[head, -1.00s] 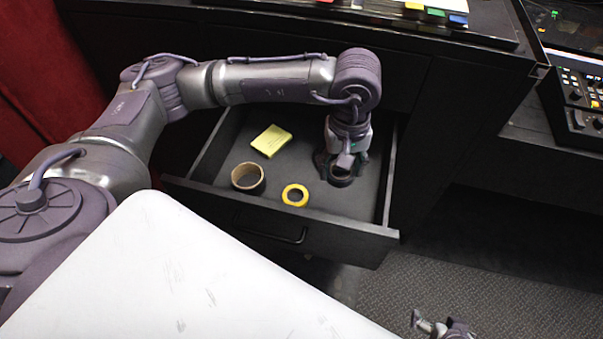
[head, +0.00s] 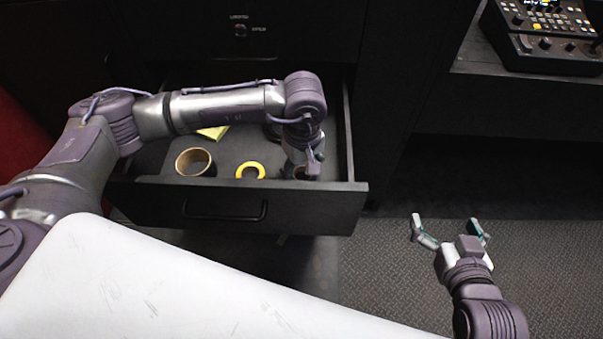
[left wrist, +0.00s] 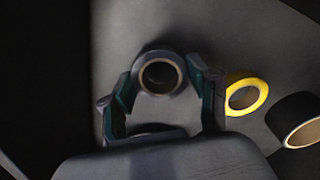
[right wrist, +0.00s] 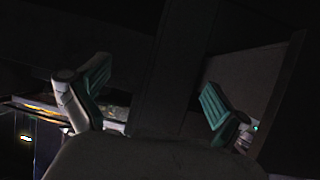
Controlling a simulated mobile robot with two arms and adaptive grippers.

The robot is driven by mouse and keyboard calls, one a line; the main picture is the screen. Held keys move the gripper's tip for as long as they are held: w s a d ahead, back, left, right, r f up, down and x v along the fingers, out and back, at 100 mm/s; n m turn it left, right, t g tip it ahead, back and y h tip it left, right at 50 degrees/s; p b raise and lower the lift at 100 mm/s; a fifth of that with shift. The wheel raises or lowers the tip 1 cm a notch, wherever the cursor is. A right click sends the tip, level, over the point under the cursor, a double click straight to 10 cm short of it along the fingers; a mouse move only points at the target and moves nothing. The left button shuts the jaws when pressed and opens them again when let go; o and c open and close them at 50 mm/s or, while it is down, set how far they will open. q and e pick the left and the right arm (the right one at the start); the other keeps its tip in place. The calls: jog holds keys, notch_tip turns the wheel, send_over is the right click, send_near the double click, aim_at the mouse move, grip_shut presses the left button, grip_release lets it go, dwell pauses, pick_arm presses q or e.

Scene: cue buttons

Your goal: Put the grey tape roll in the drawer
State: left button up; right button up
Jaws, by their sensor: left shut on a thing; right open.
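The grey tape roll (left wrist: 147,84) sits between the two fingers of my left gripper (left wrist: 163,92) in the left wrist view, and the fingers are shut on it. In the head view, my left gripper (head: 306,160) reaches down inside the open drawer (head: 215,208), near its front right corner. The roll (head: 299,173) shows only partly there, low at the fingertips. I cannot tell whether it touches the drawer floor. My right gripper (head: 450,232) is open and empty, out to the right of the drawer above the carpet.
The drawer also holds a yellow tape roll (head: 250,170), a dark roll with a brown core (head: 194,162) and a yellow pad (head: 213,132), partly hidden by my arm. A white tabletop (head: 150,285) fills the front. A control panel (head: 548,35) stands at upper right.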

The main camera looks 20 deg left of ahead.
pick_arm(q)
jog(key=shift+f, duration=0.8)
pick_arm(e)
jog(key=shift+w+a+r+t, duration=0.2)
jog(key=shift+w+r+t, duration=0.25)
jog(key=shift+r, duration=0.2)
pick_arm(q)
jog(key=shift+f, duration=0.1)
jog(key=o, duration=1.1)
pick_arm(e)
jog(key=shift+w+a+r+t, duration=0.15)
jog(key=shift+w+r+t, duration=0.15)
jog(key=shift+r, duration=0.2)
pick_arm(q)
notch_tip(320, 180, up, 12)
jog(key=p, duration=0.2)
pick_arm(e)
jog(key=s+d+f+g+h, duration=0.1)
jog(key=s+d+f+g, duration=0.2)
jog(key=s+f+g, duration=0.4)
jog(key=shift+s+d+f+h, duration=0.35)
jog(key=shift+s+f, duration=0.4)
jog(key=shift+s, duration=0.4)
pick_arm(q)
jog(key=shift+p, duration=0.3)
